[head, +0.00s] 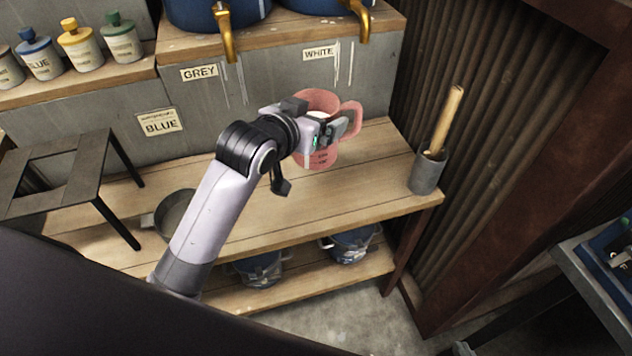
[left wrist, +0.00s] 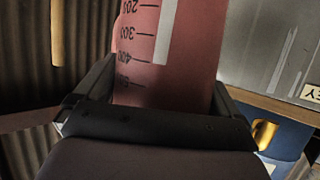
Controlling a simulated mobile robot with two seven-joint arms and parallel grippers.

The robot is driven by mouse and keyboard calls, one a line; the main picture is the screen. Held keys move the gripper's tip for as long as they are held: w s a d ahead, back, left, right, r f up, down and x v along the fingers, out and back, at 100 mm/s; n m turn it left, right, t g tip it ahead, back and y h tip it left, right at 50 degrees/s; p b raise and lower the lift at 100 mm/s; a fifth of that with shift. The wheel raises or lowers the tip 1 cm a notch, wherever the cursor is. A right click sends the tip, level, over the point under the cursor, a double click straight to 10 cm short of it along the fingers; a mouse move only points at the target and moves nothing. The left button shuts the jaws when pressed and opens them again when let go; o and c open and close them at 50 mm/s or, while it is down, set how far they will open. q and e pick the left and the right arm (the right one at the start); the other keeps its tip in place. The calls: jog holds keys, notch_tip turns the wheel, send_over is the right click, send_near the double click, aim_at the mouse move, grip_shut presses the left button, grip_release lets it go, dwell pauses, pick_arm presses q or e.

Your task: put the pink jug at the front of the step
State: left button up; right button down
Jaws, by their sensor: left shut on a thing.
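The pink jug (head: 322,156) is in my left gripper (head: 336,132) in the head view, in front of the grey wall and near the "WHITE" label. Its handle sticks out to the right. It appears upright, and whitish contents show at its mouth. In the left wrist view the jug (left wrist: 185,45) fills the space between the two fingers, with its dark measuring marks and a pale stripe facing the camera. The wooden step (head: 375,185) lies below it. I cannot tell whether the jug's base touches the wood. My right gripper is not in view.
A grey holder (head: 428,172) with a wooden-handled tool stands at the step's right end. A brass tap (head: 358,20) is above the jug. A metal pan (head: 176,214) and a black stand (head: 62,170) are at left. Blue pots (head: 350,243) sit on the lower shelf. The step's front right is clear.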

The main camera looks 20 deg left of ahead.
pick_arm(q)
notch_tip(320, 180, down, 15)
jog(key=b, duration=0.1)
jog(key=shift+r+b, duration=0.15)
jog(key=shift+b, duration=0.15)
jog(key=o, duration=1.4)
jog(key=shift+f, duration=0.35)
jog(key=shift+r, duration=0.1)
jog(key=p+v, duration=0.1)
jog(key=v, duration=1.1)
jog(key=s+a+f+g, duration=0.2)
jog(key=s+f, duration=1.2)
jog(key=f, duration=0.1)
jog(key=shift+a+g, duration=0.35)
jog(key=shift+g, duration=0.05)
